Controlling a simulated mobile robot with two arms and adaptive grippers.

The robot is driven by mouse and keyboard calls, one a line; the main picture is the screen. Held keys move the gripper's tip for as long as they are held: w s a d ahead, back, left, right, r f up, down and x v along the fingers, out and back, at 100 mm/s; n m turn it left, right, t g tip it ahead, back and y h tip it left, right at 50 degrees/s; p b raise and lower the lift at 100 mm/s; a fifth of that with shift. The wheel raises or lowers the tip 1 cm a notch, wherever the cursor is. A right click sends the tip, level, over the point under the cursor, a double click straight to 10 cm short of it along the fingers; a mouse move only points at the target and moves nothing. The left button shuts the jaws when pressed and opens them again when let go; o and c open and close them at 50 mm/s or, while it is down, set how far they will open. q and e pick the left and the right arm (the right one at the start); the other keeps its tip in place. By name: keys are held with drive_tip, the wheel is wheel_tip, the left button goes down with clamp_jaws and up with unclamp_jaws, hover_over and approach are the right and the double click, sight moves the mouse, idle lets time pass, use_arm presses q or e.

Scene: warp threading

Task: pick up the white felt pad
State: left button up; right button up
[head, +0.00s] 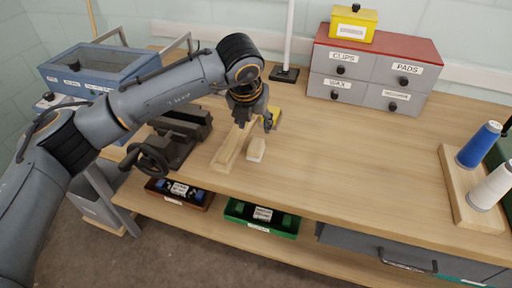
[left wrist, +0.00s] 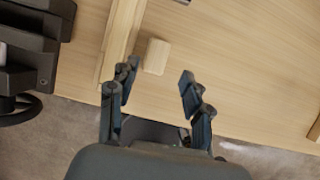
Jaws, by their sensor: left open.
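A small pale cream block (head: 255,150) lies on the workbench beside a long wooden bar; it looks like the felt pad, but I cannot be sure. It also shows in the left wrist view (left wrist: 156,56), beyond the fingertips and between their lines. My left gripper (head: 255,124) points down over the bench, just behind the block in the head view. Its two fingers (left wrist: 156,83) are apart with nothing between them. My right gripper is not in view.
The long wooden bar (head: 229,150) lies just left of the block, with a dark vise (head: 172,143) further left. A grey drawer cabinet (head: 372,80) stands at the back. Thread spools (head: 478,145) stand on a board at right. The bench middle is clear.

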use_arm(q)
hover_over(257, 141)
drive_tip(key=s, duration=0.2)
wheel_tip(257, 141, down, 5)
drive_tip(key=shift+w+a+r+p, duration=0.1)
drive_tip(key=shift+p, duration=0.2)
drive_tip(key=p+x, duration=0.1)
drive_tip(key=x, duration=0.3)
drive_tip(key=shift+a+f+p, duration=0.1)
drive_tip(key=shift+f+p, duration=0.25)
drive_tip(key=shift+f, duration=0.1)
drive_tip(key=shift+w+f, duration=0.15)
drive_tip(key=shift+f, duration=0.15)
drive_tip(key=shift+c, duration=0.4)
drive_tip(key=c, duration=0.9)
drive_tip(key=shift+o, duration=0.2)
drive_tip(key=shift+r, duration=0.1)
